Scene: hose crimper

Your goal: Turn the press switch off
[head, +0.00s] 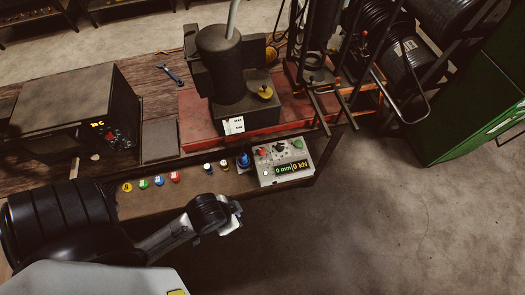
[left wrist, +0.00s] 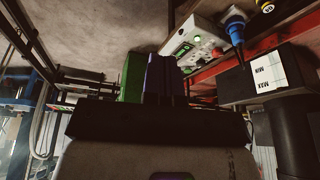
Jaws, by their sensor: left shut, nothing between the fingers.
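The press control box (head: 287,163) stands at the front right of the bench. Its display reads 0 mm and 0 kN, and it carries a red knob (head: 263,152), a green button (head: 298,144) and a small dark switch (head: 279,148). I cannot tell the switch's position. In the left wrist view the box (left wrist: 190,48) shows at the top, beyond my fingers. My left gripper (head: 232,222) is shut and empty, in front of and to the left of the box, apart from it. Its dark fingers also show in the left wrist view (left wrist: 165,78). My right gripper is not in view.
The dark press (head: 221,65) stands on a red base (head: 195,125) behind the box. A blue connector (head: 243,160) is just left of the box. Several coloured caps (head: 159,180) line the bench edge. A green cabinet (head: 480,105) stands right. The floor in front is clear.

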